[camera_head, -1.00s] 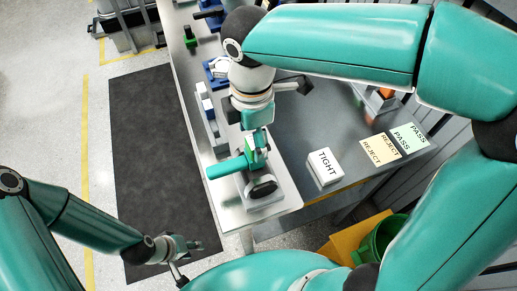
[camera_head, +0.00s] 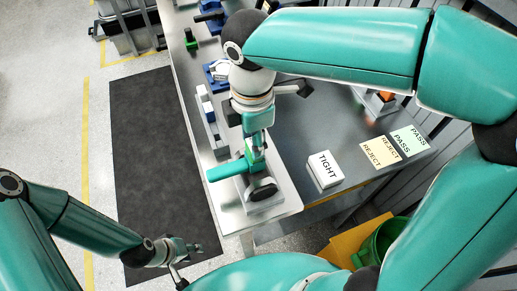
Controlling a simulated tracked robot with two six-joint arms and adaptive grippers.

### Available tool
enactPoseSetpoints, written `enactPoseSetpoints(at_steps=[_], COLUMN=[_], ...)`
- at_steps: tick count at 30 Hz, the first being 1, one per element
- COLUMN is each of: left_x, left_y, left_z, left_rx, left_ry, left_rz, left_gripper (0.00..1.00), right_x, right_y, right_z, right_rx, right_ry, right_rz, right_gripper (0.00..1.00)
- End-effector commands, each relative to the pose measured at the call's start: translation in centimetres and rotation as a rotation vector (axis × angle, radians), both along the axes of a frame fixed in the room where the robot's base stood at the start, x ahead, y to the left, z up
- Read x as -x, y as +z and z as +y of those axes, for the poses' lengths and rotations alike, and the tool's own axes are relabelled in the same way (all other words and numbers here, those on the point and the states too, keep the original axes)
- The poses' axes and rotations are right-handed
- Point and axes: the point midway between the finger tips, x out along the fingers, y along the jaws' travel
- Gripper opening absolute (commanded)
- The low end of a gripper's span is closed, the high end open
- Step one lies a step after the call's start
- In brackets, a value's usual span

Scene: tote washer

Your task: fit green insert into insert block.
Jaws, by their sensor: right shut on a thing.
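My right gripper (camera_head: 256,146) points down over the metal fixture at the near end of the bench. It is shut on the green insert (camera_head: 258,157), of which only a little shows; the gripper and arm hide the rest. The insert block (camera_head: 266,204) appears to be the pale block just below the gripper, with a dark round part on it. Whether the insert touches or sits in the block cannot be told. My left gripper (camera_head: 186,261) is open and empty, low over the floor mat.
A white block marked TIGHT (camera_head: 325,169) stands right of the fixture. REJECT (camera_head: 372,153) and PASS (camera_head: 410,140) cards lie further right. A green bin (camera_head: 380,243) stands below the bench.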

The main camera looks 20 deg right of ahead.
Motion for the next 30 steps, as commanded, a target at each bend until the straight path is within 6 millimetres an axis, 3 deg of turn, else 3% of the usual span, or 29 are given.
enactPoseSetpoints(at_steps=[10, 30], left_x=[0.0, 0.0], left_y=[0.2, 2.8], left_z=[0.0, 0.0], left_rx=[0.000, 0.000], left_ry=[0.000, 0.000], left_rz=[0.000, 0.000], left_gripper=[0.40, 0.40], right_x=[0.0, 0.0], right_y=[0.2, 3.0], right_z=[0.0, 0.0], right_rx=[0.000, 0.000], right_ry=[0.000, 0.000], right_rz=[0.001, 0.000], right_gripper=[0.00, 0.00])
